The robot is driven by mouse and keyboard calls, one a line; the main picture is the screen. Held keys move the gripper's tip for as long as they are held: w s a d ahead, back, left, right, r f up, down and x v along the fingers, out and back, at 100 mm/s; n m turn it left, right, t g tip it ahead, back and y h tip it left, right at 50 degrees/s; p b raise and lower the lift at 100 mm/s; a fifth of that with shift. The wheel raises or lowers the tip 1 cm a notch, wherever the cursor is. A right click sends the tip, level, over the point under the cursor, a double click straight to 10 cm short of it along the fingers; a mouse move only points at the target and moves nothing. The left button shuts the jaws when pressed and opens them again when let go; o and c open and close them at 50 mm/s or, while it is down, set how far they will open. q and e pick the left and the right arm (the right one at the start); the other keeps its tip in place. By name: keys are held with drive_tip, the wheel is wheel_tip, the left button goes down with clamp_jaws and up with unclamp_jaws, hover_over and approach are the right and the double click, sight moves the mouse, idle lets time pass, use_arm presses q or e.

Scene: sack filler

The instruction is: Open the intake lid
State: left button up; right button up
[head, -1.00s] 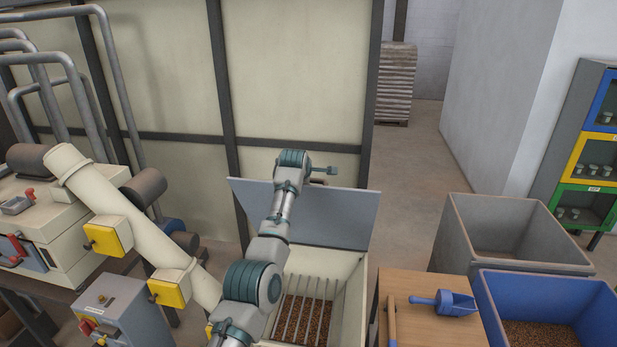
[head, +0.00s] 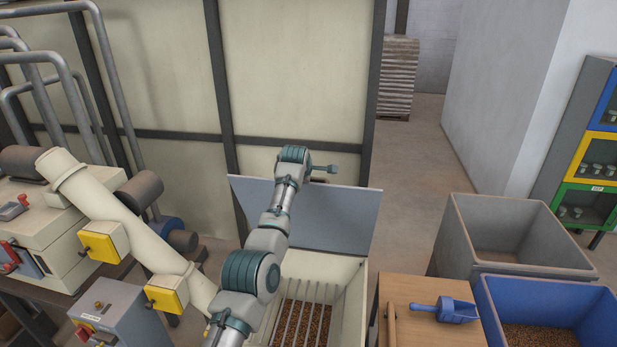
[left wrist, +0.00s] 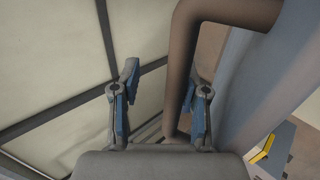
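The intake lid (head: 335,222) is a flat grey panel standing raised at the back of the cream intake box (head: 354,310). The box is open, with a bar grate (head: 300,315) over brown pellets. My left arm reaches over the box to the lid's top edge; its gripper is mostly hidden behind the lid in the head view. In the left wrist view the left gripper (left wrist: 162,100) has its fingers apart, with the brown bent handle (left wrist: 187,70) between them, nearer the right finger. The lid's grey-blue face (left wrist: 248,85) is beside it. My right gripper is not in view.
A wooden table (head: 410,290) with a blue scoop (head: 450,311) stands right of the intake. Beyond are a grey bin (head: 455,235) and a blue bin (head: 485,310) of pellets. A slanted cream pipe (head: 125,220) is at left. A panelled wall (head: 290,70) stands behind the lid.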

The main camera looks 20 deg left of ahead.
use_arm(q)
drive_tip(key=shift+s+f, duration=0.1)
drive_tip(key=shift+f, duration=0.05)
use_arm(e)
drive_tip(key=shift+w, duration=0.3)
